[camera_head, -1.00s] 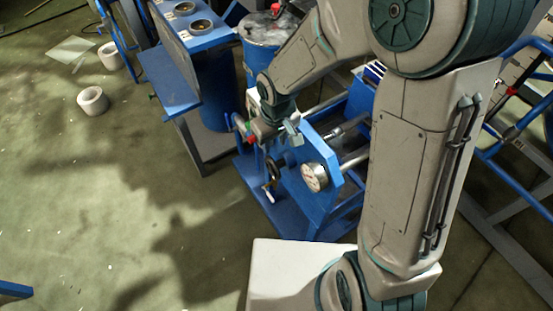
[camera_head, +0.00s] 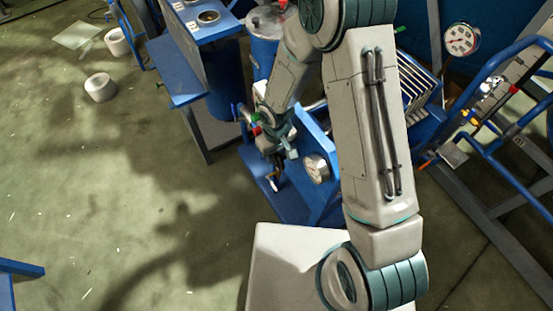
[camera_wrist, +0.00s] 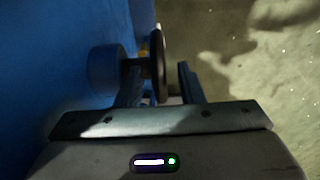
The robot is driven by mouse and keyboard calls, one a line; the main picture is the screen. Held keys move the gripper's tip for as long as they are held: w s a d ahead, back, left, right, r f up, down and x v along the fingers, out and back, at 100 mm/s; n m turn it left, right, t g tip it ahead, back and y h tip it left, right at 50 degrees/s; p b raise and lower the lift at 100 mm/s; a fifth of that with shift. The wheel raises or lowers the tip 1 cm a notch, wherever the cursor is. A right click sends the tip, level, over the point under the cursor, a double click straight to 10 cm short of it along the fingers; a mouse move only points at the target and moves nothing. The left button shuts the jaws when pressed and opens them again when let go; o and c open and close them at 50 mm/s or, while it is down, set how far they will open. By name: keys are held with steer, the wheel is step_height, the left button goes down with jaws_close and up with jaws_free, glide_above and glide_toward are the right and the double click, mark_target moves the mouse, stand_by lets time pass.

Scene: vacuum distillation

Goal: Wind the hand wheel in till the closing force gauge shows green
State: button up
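The hand wheel (camera_head: 274,172) is on the near left of the blue press frame (camera_head: 318,132), mostly hidden behind my gripper (camera_head: 279,145); a pale handle shows at its lower end. In the wrist view the dark wheel (camera_wrist: 159,55) appears nearly edge-on beside a blue round boss (camera_wrist: 105,70). My gripper (camera_wrist: 160,85) is open, its fingers apart with the wheel's rim in line with the gap; contact cannot be told. The closing force gauge (camera_head: 316,168) is a round white dial right of the wheel; its needle and colour zones are too small to read.
A blue bench (camera_head: 205,45) and a blue drum (camera_head: 264,50) stand behind. Stacked plates (camera_head: 418,90) and a larger gauge (camera_head: 462,40) are at the right, beside a blue tube frame (camera_head: 500,170). White rings (camera_head: 100,87) lie on the open floor at left.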

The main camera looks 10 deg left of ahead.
mark_target(276, 161)
steer(key=shift+f, duration=2.05)
jaws_close()
